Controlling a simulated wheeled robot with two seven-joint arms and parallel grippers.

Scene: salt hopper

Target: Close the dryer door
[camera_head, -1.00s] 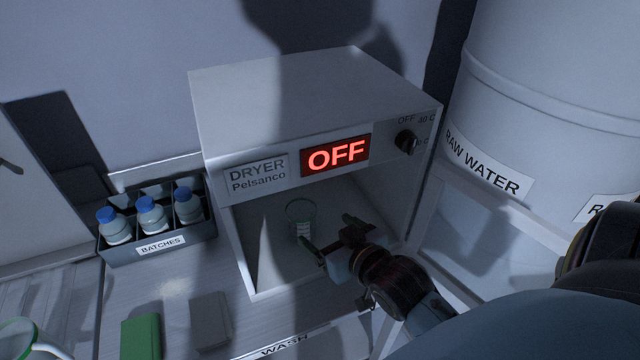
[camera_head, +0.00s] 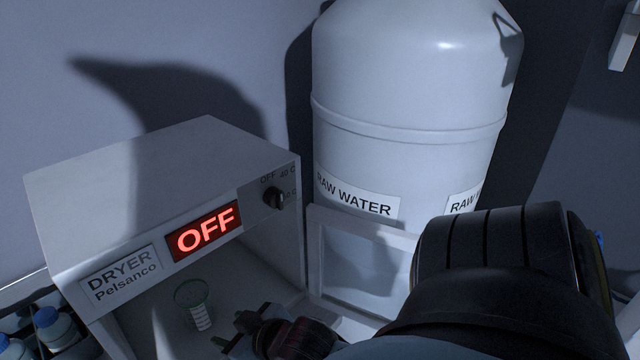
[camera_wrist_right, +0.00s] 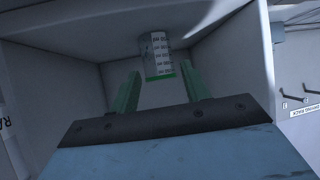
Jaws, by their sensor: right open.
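The white dryer (camera_head: 125,215) stands at the lower left of the head view, with a red OFF display (camera_head: 204,232) and a black knob (camera_head: 275,198). Its front is open. A white-framed clear panel (camera_head: 362,262), which looks like the dryer door, stands swung out at the right side of the opening. My right gripper (camera_head: 237,335) is at the dryer's mouth, partly cut off by the bottom edge. In the right wrist view its green fingers (camera_wrist_right: 160,88) are apart and empty, pointing into the chamber. My left gripper is out of view.
A green-rimmed clear vessel with a label (camera_head: 198,312) stands inside the dryer; it also shows beyond the fingers in the wrist view (camera_wrist_right: 158,55). A large raw water drum (camera_head: 410,100) is behind the panel. Blue-capped bottles (camera_head: 50,325) are at lower left.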

